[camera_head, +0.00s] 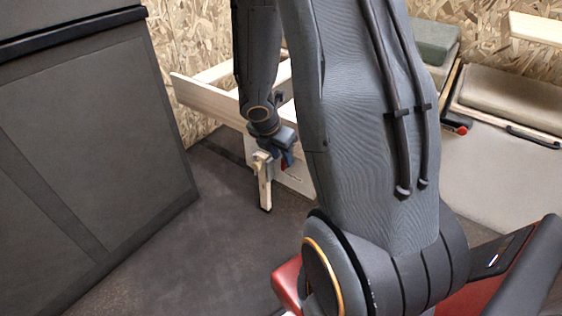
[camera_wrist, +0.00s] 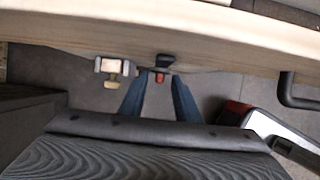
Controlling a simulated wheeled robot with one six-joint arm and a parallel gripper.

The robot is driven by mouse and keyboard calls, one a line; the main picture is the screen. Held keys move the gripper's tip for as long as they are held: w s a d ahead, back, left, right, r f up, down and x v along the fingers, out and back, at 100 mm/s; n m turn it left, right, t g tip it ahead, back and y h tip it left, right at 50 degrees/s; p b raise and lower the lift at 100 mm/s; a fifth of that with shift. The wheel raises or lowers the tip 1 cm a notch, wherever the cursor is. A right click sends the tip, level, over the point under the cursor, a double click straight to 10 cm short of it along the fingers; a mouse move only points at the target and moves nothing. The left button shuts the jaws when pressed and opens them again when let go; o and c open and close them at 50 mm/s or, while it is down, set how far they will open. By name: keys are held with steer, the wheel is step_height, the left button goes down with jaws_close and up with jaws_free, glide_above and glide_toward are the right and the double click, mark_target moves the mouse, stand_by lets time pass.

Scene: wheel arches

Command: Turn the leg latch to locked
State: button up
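A pale wooden leg (camera_head: 265,188) with a dark foot stands under the end of a wooden frame (camera_head: 210,100) in the head view. A small black latch with a red tip (camera_wrist: 161,76) sits on the underside of the pale beam (camera_wrist: 200,25) in the wrist view. My gripper (camera_wrist: 159,84) has its two blue fingers apart, one on each side of the red tip. I cannot tell whether they touch it. My gripper also shows in the head view (camera_head: 287,153), close to the leg's top. The latch is mostly hidden there by my gripper.
A white bracket with a brass piece (camera_wrist: 110,70) is left of the fingers. A tall dark panel (camera_head: 90,130) stands at left. A pale bench unit with cushions (camera_head: 515,95) stands at right. Dark floor (camera_head: 210,240) is clear in front of the leg.

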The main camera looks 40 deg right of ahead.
steer(key=shift+d+f, duration=0.2)
steer(key=shift+f, duration=0.4)
steer(key=shift+c, duration=0.2)
jaws_close()
